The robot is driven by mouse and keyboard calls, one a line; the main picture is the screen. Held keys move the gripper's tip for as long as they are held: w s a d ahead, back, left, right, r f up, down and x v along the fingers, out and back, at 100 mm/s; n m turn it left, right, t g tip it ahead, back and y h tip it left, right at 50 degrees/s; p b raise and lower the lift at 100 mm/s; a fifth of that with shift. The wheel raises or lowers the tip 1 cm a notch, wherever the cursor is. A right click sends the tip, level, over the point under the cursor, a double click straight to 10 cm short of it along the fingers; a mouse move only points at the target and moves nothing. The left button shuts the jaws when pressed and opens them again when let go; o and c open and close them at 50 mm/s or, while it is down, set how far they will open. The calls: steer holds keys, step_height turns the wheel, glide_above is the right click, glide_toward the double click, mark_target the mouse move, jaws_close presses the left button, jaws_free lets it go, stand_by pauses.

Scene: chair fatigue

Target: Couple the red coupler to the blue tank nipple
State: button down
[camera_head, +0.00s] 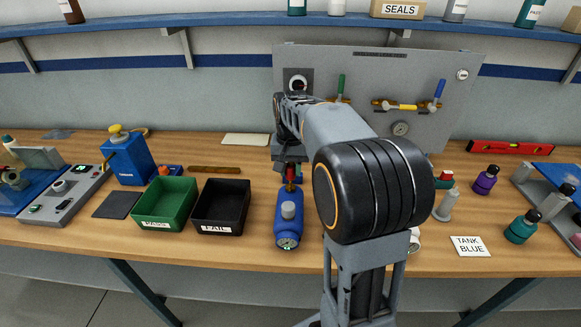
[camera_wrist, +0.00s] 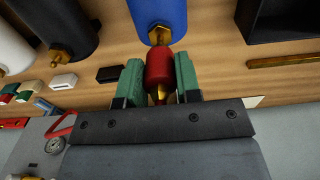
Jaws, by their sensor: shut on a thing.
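The blue tank (camera_head: 289,214) lies on the wooden table, its far end toward my gripper. In the wrist view the blue tank (camera_wrist: 160,14) is at the top, with its brass nipple (camera_wrist: 160,36) pointing at the coupler. The red coupler (camera_wrist: 159,68) is between the green jaw pads of my gripper (camera_wrist: 159,72), which is shut on it. A bit of the red coupler (camera_head: 291,176) shows behind the tank in the head view. The coupler's front meets or nearly meets the nipple, roughly in line; I cannot tell whether it is seated.
A green bin (camera_head: 165,203) and a black bin (camera_head: 221,205) stand left of the tank. A dark tank (camera_wrist: 58,28) and a white tank (camera_wrist: 14,48) lie beside it in the wrist view. A panel with valves (camera_head: 455,110) stands behind. My arm hides the table's middle.

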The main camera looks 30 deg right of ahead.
steer(key=shift+f+b, duration=0.95)
steer(key=shift+f, duration=0.5)
steer(key=c, duration=0.7)
jaws_free()
steer(key=shift+c, duration=0.2)
step_height(320, 180, up, 14)
steer(key=shift+f+p, duration=0.1)
steer(key=shift+p, duration=0.5)
steer(key=s+a+f+n, duration=0.1)
steer(key=s+a, duration=0.1)
steer(key=s+a+f+n+t, duration=0.1)
steer(key=s+a+f, duration=0.1)
steer(key=s, duration=0.1)
steer(key=s+a+f+n, duration=0.1)
steer(key=s+f, duration=0.1)
steer(key=shift+s+a+f+t, duration=0.1)
steer(key=shift+s+a+t, duration=0.15)
steer(key=shift+a+t, duration=0.15)
steer(key=s+a+f+n+t, duration=0.2)
steer(key=s+a+f+n, duration=0.1)
steer(key=s+f, duration=0.5)
steer(key=shift+s+a+f, duration=0.2)
steer(key=shift+a+f, duration=0.1)
steer(key=shift+f, duration=0.3)
